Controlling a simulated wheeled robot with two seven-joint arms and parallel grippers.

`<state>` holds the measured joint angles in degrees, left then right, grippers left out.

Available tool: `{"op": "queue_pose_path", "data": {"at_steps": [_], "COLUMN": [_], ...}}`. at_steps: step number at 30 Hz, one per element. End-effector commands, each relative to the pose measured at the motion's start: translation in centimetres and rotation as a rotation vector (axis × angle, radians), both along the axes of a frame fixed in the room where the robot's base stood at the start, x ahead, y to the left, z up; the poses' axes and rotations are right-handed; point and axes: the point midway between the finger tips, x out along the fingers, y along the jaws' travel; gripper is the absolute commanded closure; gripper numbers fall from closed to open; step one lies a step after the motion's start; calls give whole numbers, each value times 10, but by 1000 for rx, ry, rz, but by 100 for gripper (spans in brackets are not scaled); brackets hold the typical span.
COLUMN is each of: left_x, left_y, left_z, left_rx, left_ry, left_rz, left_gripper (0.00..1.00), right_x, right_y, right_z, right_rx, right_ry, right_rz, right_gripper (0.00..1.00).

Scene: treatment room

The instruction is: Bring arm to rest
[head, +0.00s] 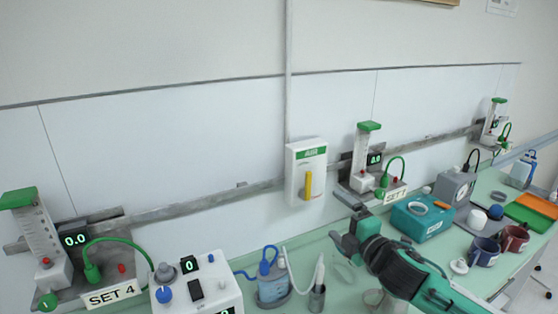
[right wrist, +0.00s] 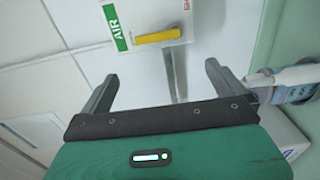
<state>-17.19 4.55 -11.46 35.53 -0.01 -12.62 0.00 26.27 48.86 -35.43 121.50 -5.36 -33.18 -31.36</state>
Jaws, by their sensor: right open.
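My right arm comes in from the lower right in the head view. Its green and black gripper (head: 337,216) is over the green counter, in front of the wall and below the white AIR box (head: 305,172). In the right wrist view the two dark fingers of my right gripper (right wrist: 160,73) stand wide apart with nothing between them. The AIR box (right wrist: 125,22) with its yellow lever (right wrist: 158,36) shows beyond the fingertips. My left gripper is not in view.
A SET 4 flowmeter (head: 38,240) and a white device (head: 195,288) stand at left.

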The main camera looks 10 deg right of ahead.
Motion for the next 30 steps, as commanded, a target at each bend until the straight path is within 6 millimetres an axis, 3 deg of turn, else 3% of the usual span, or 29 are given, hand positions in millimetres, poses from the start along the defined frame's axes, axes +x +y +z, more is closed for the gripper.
{"op": "queue_pose_path", "data": {"at_steps": [5, 14, 24, 30], "left_x": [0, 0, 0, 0], "left_y": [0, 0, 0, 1], "left_z": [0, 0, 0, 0], "left_rx": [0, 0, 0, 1], "left_ry": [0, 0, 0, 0], "left_rz": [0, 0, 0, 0], "left_gripper": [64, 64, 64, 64], "right_x": [-21, -96, -220, -287], "right_y": [12, 18, 6, -1], "right_z": [-42, -141, -235, -265], "right_rx": [146, 500, 838, 953], "right_ry": [143, 526, 953, 1124], "right_rz": [-58, -296, -690, -901], "right_gripper": [0, 0, 0, 0]}}
